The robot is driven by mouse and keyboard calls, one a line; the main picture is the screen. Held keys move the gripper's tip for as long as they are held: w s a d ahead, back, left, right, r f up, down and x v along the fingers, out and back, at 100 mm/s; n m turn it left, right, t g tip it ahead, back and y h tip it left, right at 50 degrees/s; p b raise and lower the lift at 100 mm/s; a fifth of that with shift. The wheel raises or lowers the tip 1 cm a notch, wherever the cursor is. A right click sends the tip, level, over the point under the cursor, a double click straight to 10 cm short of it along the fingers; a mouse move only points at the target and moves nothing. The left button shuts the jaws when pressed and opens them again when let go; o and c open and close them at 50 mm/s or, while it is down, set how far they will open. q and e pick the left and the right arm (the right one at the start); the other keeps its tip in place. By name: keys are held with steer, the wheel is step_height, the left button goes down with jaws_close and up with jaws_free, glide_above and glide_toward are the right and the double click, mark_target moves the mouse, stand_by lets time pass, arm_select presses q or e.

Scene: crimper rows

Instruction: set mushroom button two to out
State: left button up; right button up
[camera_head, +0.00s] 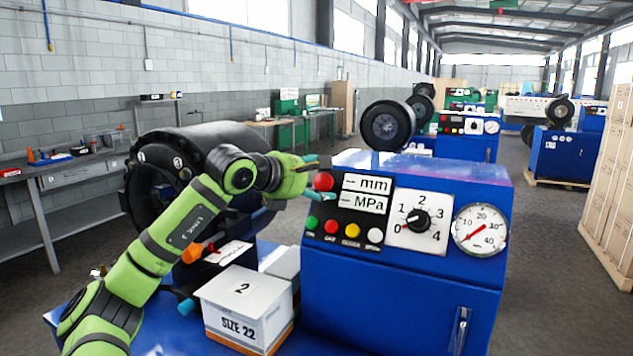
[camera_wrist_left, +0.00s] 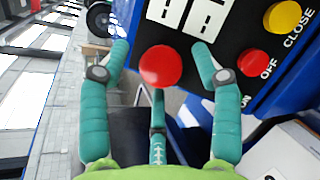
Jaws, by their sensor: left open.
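The red mushroom button (camera_head: 323,181) is at the upper left of the control panel on the blue crimper (camera_head: 400,290), left of the mm and MPa displays. A box (camera_head: 245,302) in front of this crimper carries a label with a 2. In the left wrist view the round red head of the button (camera_wrist_left: 160,66) lies between my teal fingers. My left gripper (camera_head: 314,177) is open around the button, with a finger on each side and a third finger below. I see no finger clearly touching it. Whether the button is pressed in or out I cannot tell. My right gripper is not in view.
Green, red, yellow and white small buttons (camera_head: 343,230) sit just below the mushroom button. A dial (camera_head: 418,221) and a pressure gauge (camera_head: 480,230) are to the right. The black crimping head (camera_head: 180,165) stands to the left. More blue crimpers (camera_head: 467,135) stand behind.

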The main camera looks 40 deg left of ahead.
mark_target(322, 182)
arm_select(q)
steer(key=shift+v, duration=1.8)
steer(key=v, duration=0.8)
steer(key=shift+s, duration=0.25)
steer(key=shift+r, duration=0.15)
